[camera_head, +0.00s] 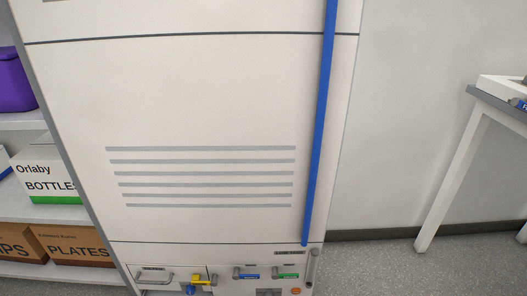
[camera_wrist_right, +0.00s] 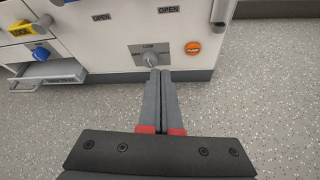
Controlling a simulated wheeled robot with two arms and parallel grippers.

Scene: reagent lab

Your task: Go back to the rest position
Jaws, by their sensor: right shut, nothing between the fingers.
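My right gripper (camera_wrist_right: 160,75) shows in the right wrist view. Its two grey fingers are shut with nothing between them. The fingertips reach up in the picture to just below a grey round knob (camera_wrist_right: 150,59) on a panel at the bottom of a white cabinet; I cannot tell whether they touch it. No gripper shows in the head view, and my left gripper is in neither view.
The tall white cabinet (camera_head: 200,100) with a blue vertical bar (camera_head: 322,120) fills the head view. Shelves with boxes (camera_head: 43,175) stand left, a white table (camera_head: 450,180) right. An orange button (camera_wrist_right: 193,48) and open drawer (camera_wrist_right: 48,73) are low on the cabinet. Speckled floor (camera_wrist_right: 260,90) is clear.

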